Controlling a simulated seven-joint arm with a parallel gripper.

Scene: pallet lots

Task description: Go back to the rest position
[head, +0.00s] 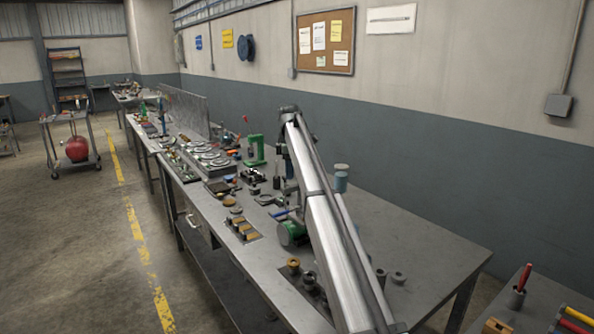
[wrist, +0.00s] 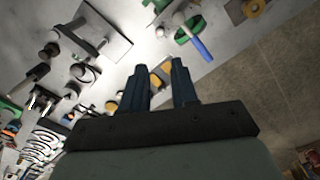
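My gripper (wrist: 159,66) shows in the wrist view with its two dark blue fingers apart. Nothing is held between them; small yellow-brown pieces (wrist: 162,72) on the bench show beyond the gap. In the head view my silver arm reaches out over the long metal workbench (head: 430,240), and its far end hides most of the gripper. A blue-handled tool (wrist: 196,40) lies by a green round part (wrist: 188,30) ahead of the fingers in the wrist view. The gripper appears above the bench, apart from these parts.
A green press (head: 255,150) stands at the bench's back edge. A blue-grey cylinder (head: 341,180) stands right of my arm. A block with brown pieces (head: 243,229) lies near the front edge. Grey rings (head: 397,277) sit near my arm. The bench's right part is mostly clear.

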